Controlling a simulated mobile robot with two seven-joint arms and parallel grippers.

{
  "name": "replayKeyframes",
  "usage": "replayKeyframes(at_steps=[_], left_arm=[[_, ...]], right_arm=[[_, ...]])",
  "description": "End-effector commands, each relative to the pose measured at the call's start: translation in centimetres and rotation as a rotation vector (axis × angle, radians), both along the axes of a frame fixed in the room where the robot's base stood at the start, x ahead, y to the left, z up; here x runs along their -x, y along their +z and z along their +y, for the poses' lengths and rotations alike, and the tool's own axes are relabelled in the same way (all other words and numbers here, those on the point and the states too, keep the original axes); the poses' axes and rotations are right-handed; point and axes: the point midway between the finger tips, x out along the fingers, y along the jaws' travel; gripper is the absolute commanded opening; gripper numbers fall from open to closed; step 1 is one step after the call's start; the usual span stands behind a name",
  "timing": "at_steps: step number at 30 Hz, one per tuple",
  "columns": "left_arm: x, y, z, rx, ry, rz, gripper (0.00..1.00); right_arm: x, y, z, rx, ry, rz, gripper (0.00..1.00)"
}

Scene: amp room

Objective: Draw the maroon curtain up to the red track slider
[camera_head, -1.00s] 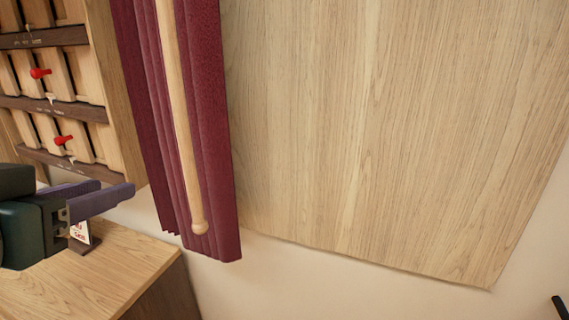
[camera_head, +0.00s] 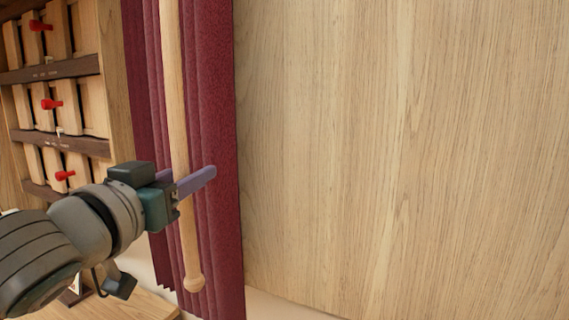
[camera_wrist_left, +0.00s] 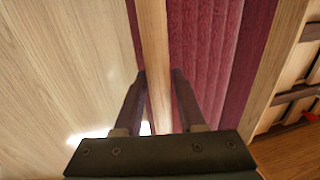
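The maroon curtain (camera_head: 217,120) hangs gathered in a narrow bundle left of a wood panel. A pale wooden rod (camera_head: 175,80) with a rounded knob at its lower end hangs in front of it. My left gripper (camera_head: 188,179) is at the rod's lower part, in front of the curtain. In the left wrist view the curtain (camera_wrist_left: 205,50) is right of the rod (camera_wrist_left: 154,35), and the open fingers (camera_wrist_left: 159,85) stand on either side of the rod, with small gaps. The curtain's top, the track and the red slider are out of view. My right gripper is not in view.
A wooden rack (camera_head: 85,62) with several red pegs stands close left of the curtain. A wooden cabinet top (camera_head: 110,306) lies below my left arm. The wide wood panel (camera_head: 400,150) to the right is clear.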

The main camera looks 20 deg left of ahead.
Motion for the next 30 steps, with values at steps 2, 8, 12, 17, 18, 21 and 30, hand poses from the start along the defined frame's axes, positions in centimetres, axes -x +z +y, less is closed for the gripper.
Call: replayKeyframes(at_steps=[2, 8, 12, 17, 18, 21, 30], left_arm=[[-0.78, 0.05, 0.12, -0.001, 0.001, 0.000, 0.40], [-1.47, -0.02, 0.15, -0.002, -0.001, 0.000, 0.40], [-1.47, -0.04, 0.16, -0.002, -0.001, 0.001, 0.40], [-1.46, -0.05, 0.16, -0.002, 0.000, 0.001, 0.28], [-1.45, -0.05, 0.16, -0.002, 0.000, 0.001, 0.24], [-1.45, -0.05, 0.16, -0.002, 0.000, 0.001, 0.12], [-1.44, -0.04, 0.15, -0.001, -0.001, 0.001, 0.00]], right_arm=[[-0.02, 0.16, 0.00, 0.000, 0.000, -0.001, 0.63], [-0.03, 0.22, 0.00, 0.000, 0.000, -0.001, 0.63], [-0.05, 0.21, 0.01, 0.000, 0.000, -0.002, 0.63], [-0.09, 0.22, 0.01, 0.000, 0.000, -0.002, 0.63], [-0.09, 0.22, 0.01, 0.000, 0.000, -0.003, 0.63], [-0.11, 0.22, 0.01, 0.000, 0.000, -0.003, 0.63], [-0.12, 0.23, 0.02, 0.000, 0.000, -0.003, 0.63]])
